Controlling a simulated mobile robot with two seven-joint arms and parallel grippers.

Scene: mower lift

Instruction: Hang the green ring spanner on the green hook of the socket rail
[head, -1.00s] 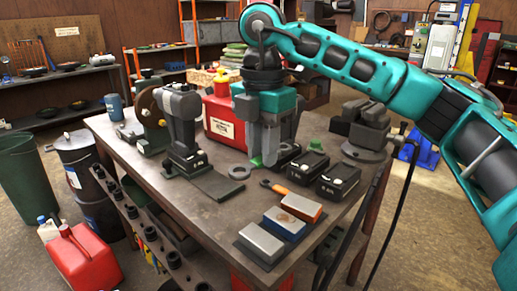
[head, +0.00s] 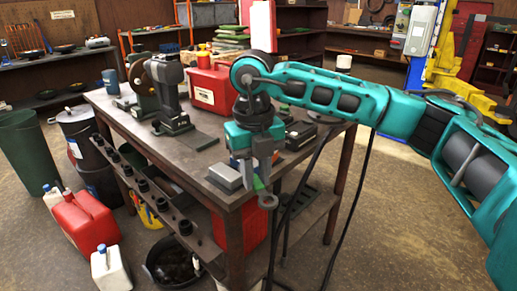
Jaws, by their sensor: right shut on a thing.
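My right gripper (head: 254,172) points down just off the near right corner of the workbench. It is shut on the green ring spanner (head: 258,184), whose green part shows below the fingers. The spanner's grey ring end (head: 267,201) hangs lowest, in front of a table leg and clear of any surface. A dark rail with a row of round black sockets (head: 141,186) runs along the left side of the bench, below the top. I cannot make out a green hook on it. My left gripper is out of view.
The workbench (head: 180,150) carries a red can (head: 208,88), a black machine stand (head: 170,100) and grey blocks (head: 226,176). Red (head: 85,220) and white (head: 110,268) canisters and a black bucket (head: 175,262) stand on the floor by the rail. Floor between them is partly free.

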